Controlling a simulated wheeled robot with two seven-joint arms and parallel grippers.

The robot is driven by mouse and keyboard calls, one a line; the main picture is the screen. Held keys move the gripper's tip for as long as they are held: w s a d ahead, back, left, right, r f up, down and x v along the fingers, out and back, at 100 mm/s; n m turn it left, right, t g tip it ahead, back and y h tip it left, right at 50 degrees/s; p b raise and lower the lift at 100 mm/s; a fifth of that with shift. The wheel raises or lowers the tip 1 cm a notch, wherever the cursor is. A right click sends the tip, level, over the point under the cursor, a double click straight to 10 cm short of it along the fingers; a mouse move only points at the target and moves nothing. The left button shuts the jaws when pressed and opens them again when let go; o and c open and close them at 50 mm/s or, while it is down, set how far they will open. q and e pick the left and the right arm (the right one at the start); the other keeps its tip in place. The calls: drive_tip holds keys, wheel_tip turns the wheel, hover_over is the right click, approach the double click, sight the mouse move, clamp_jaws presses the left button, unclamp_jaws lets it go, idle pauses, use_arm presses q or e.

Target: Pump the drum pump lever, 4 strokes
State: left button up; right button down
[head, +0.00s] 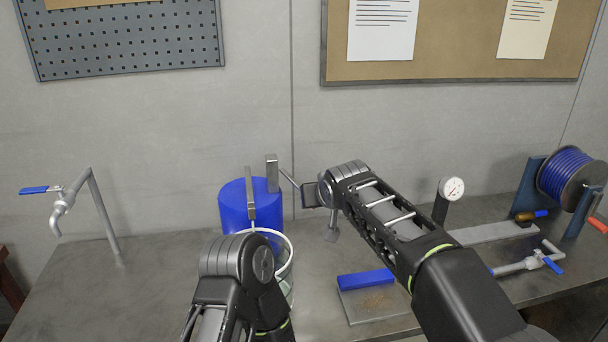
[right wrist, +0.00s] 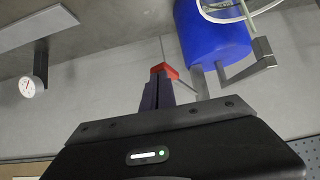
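The blue drum (head: 236,208) stands on the bench against the wall, with a grey pump post (head: 272,172) rising from its top. A thin lever rod (head: 290,178) slopes from the post down to the right, toward my right gripper (head: 315,195). The right wrist view shows the drum (right wrist: 212,35), the grey post (right wrist: 200,82) and a red lever grip (right wrist: 165,70). There my right gripper (right wrist: 158,82) has its dark fingers close together at the red grip, apparently closed on it. My left arm is low in front of the drum; its gripper does not show.
A pale-rimmed container (head: 289,252) stands before the drum, partly behind my left arm. A pipe with a blue-handled tap (head: 62,205) is at left. A gauge (head: 453,188), a blue block (head: 366,279) and a cable reel (head: 568,178) are at right. The left bench is mostly clear.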

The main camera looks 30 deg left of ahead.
wheel_tip(320, 180, up, 8)
drive_tip(key=p, duration=0.7)
drive_tip(key=shift+f, duration=0.2)
idle(0.5)
wheel_tip(320, 180, down, 8)
drive_tip(key=b, duration=0.6)
idle(0.9)
drive_tip(key=shift+r, duration=0.1)
